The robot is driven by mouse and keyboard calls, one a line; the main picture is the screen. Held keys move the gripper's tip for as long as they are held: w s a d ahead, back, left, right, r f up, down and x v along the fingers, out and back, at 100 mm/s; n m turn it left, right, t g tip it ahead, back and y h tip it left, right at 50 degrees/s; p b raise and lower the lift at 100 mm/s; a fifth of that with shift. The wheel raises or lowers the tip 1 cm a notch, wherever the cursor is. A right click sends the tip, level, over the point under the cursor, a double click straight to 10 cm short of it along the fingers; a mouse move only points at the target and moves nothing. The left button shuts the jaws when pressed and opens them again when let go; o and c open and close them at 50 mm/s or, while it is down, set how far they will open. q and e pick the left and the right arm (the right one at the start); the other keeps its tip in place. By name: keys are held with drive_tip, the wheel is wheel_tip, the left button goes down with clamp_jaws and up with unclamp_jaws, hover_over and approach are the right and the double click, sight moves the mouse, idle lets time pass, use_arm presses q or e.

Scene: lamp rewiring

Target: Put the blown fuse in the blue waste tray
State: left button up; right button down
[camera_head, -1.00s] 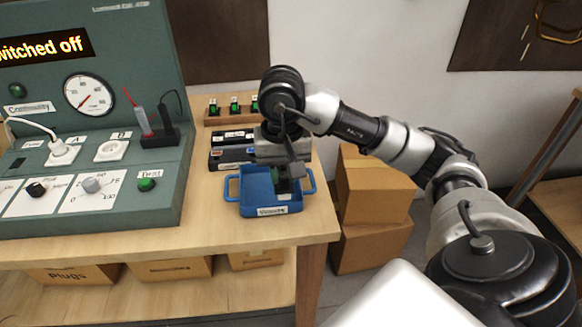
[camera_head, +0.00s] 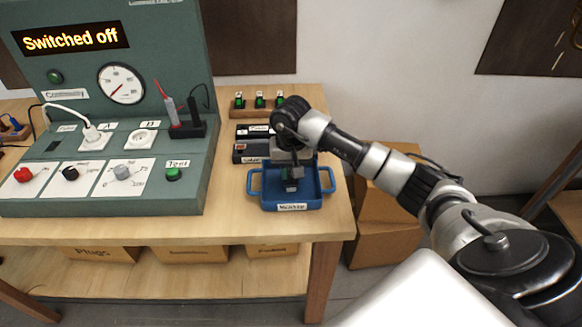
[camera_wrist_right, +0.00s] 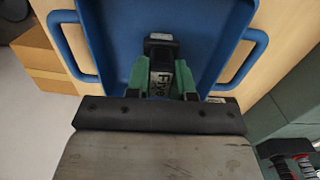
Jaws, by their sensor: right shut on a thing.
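The blue waste tray (camera_head: 269,189) with two side handles and a label on its front stands at the right end of the workbench. It also fills the top of the right wrist view (camera_wrist_right: 108,28). My right gripper (camera_head: 292,182) is over the tray, pointing down. In the right wrist view its green fingertips (camera_wrist_right: 161,80) are shut on a small dark fuse (camera_wrist_right: 161,62) with a label that seems to read "Five". The fuse is within the tray's outline; whether it touches the floor I cannot tell. My left gripper is not in view.
Dark labelled boxes (camera_head: 252,150) lie just behind the tray. A wooden rack (camera_head: 247,109) with green-topped pieces stands farther back. The green test panel (camera_head: 195,185), reading "Switched off", stands left of the tray. Cardboard boxes (camera_head: 382,240) sit on the floor at right.

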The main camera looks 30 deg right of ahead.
drive_tip(key=shift+f, duration=0.1)
drive_tip(key=shift+f, duration=0.1)
drive_tip(key=c, duration=1)
unclamp_jaws()
drive_tip(key=shift+r, duration=0.25)
drive_tip(key=shift+r+b, duration=1.35)
drive_tip(key=shift+r, duration=4.6)
